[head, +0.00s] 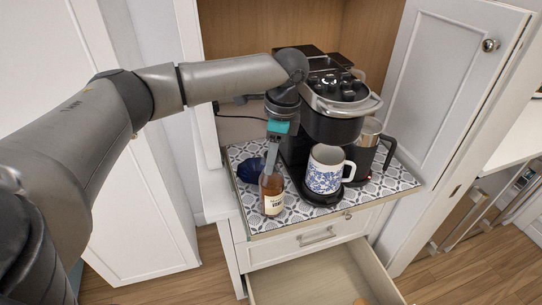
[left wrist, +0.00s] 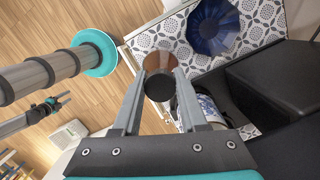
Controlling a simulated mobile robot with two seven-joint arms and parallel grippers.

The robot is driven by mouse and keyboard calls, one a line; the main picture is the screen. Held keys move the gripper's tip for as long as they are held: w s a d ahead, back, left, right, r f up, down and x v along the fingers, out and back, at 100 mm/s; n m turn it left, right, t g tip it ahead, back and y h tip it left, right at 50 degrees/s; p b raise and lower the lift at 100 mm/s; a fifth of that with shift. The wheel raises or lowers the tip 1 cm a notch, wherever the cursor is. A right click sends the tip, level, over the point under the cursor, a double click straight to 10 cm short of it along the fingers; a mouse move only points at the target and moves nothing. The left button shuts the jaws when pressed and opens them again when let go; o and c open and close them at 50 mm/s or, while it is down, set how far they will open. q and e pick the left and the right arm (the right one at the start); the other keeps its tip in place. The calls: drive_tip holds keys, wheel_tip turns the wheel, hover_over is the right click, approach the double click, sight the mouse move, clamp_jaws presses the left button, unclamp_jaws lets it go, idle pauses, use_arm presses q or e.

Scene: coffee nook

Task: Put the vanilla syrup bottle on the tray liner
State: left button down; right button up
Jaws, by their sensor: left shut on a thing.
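My left gripper (head: 271,156) is shut on the neck of the vanilla syrup bottle (head: 272,195), an amber bottle with a pale label. The bottle is upright over the front left part of the tray liner (head: 240,152), a grey-and-white patterned sheet. I cannot tell whether its base touches the liner. In the left wrist view the two fingers (left wrist: 160,92) sit either side of the bottle's dark round top (left wrist: 159,86), and the liner (left wrist: 160,33) shows beyond.
A dark blue bowl-like item (head: 250,170) is just left of the bottle. A blue-patterned white mug (head: 324,172) stands to its right by the black coffee machine (head: 330,105), with a dark-handled jug (head: 370,145) behind. An open drawer (head: 325,278) juts out below.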

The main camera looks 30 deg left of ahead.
use_arm(q)
drive_tip(key=shift+c, duration=2.2)
unclamp_jaws()
wheel_tip(320, 180, up, 12)
drive_tip(key=d, duration=0.1)
drive_tip(key=shift+w+d, duration=0.35)
